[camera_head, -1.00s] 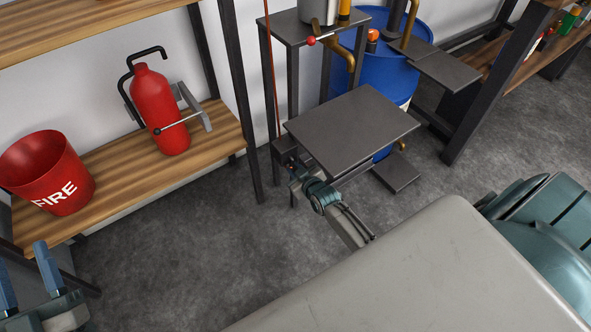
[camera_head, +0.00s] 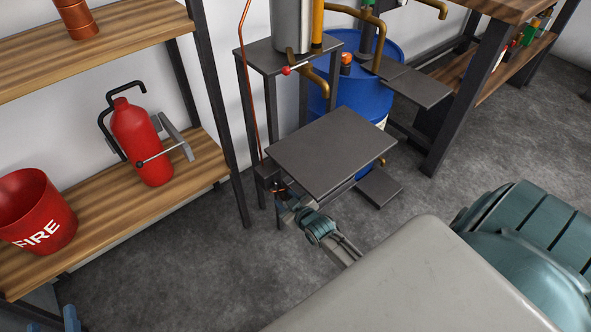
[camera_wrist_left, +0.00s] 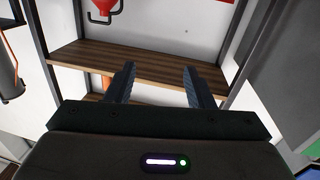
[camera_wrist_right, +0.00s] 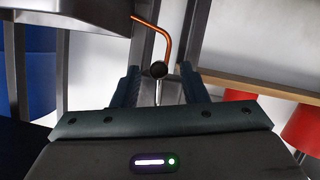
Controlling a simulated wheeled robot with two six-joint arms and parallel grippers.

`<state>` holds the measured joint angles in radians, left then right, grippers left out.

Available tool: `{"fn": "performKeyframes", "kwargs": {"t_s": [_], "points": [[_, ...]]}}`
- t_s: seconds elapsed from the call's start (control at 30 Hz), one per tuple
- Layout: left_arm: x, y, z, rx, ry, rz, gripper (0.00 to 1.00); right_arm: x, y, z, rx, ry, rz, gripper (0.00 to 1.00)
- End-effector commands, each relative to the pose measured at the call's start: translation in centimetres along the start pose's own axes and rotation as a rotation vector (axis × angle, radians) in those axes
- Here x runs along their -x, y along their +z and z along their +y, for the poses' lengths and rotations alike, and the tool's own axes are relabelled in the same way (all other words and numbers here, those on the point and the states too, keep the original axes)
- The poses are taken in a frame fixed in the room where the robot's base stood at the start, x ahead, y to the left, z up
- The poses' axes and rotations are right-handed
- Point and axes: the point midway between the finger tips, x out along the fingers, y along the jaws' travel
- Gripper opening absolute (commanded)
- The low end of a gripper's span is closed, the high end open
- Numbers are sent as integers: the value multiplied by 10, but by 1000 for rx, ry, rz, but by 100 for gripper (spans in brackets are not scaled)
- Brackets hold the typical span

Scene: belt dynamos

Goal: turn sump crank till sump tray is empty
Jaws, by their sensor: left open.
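My right gripper (camera_head: 283,196) is low beside the dark box (camera_head: 266,172) at the left edge of a grey steel stand (camera_head: 333,150). In the right wrist view its fingers (camera_wrist_right: 158,88) are apart, with a dark round knob (camera_wrist_right: 158,69) and a shiny rod between them. The knob looks like a crank handle; I see no clear finger contact. My left gripper is open and empty in the left wrist view (camera_wrist_left: 160,85); only a blue fingertip (camera_head: 71,318) shows at the head view's lower left. I cannot tell which part is the sump tray, nor see its contents.
A wooden shelf (camera_head: 190,165) at left holds a red extinguisher (camera_head: 143,145) and a red fire bucket (camera_head: 35,210). A blue barrel (camera_head: 380,95) stands behind the stand. A copper tube (camera_head: 243,80) runs down to the box. Grey floor (camera_head: 190,270) is clear.

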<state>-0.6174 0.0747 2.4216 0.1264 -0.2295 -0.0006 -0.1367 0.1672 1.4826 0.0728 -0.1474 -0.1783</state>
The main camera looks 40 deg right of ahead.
Motion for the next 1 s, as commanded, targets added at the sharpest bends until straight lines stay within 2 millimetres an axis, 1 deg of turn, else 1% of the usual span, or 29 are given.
{"fn": "performKeyframes", "kwargs": {"t_s": [0.03,0.2,0.3,0.4,0.5,0.63,0.9,1.0], "points": [[4,9,1,9,-1,-62,48,8,-1,0,3,-1,-1,40],[21,46,3,37,1,-263,48,31,-1,0,2,-1,-2,40],[31,63,5,49,3,-357,48,42,-1,0,2,-1,-1,40],[40,76,7,59,5,-427,48,52,0,0,2,-1,-1,40],[46,83,8,66,7,-471,48,58,0,0,2,0,-1,40],[49,88,8,69,8,-495,48,61,0,0,1,0,-1,40],[50,88,8,69,8,-497,48,62,0,0,1,0,-1,40],[50,88,9,69,8,-500,48,67,-1,-2,-8,-3,-8,40]]}}
